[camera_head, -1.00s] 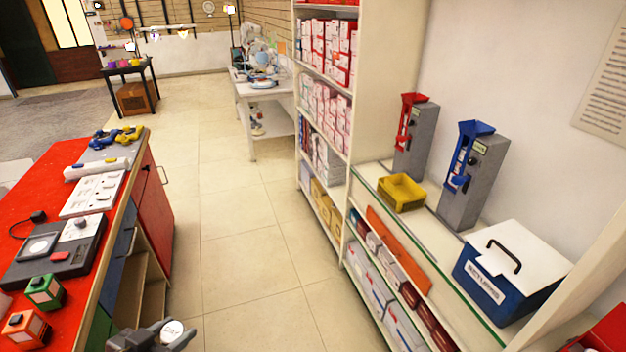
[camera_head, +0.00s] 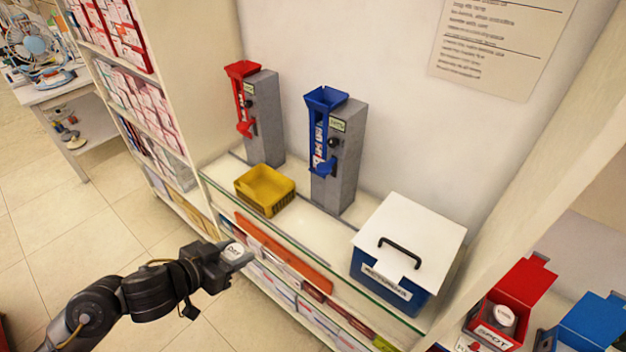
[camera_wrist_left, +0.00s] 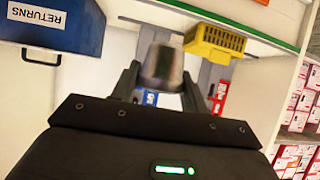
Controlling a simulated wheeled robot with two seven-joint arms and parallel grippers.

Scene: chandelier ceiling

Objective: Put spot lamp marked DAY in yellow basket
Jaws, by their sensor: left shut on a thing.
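The spot lamp (camera_head: 233,251), with a round white face that seems to read DAY, is held between the fingers of my left gripper (camera_head: 236,260). In the left wrist view the lamp (camera_wrist_left: 161,66) is a blurred grey cylinder between the two fingers (camera_wrist_left: 160,85). The yellow basket (camera_head: 265,190) stands on the glass-edged counter, up and to the right of the gripper and apart from it. It looks empty. The basket also shows in the left wrist view (camera_wrist_left: 216,42), right of the lamp. My right gripper is not in view.
A red dispenser (camera_head: 256,115) and a blue dispenser (camera_head: 337,150) stand behind the basket. A blue RETURNS box (camera_head: 385,285) with a white lid stands to the right. An open red SPOT box (camera_head: 510,310) is at lower right. Shelves (camera_head: 150,110) of cartons stand left.

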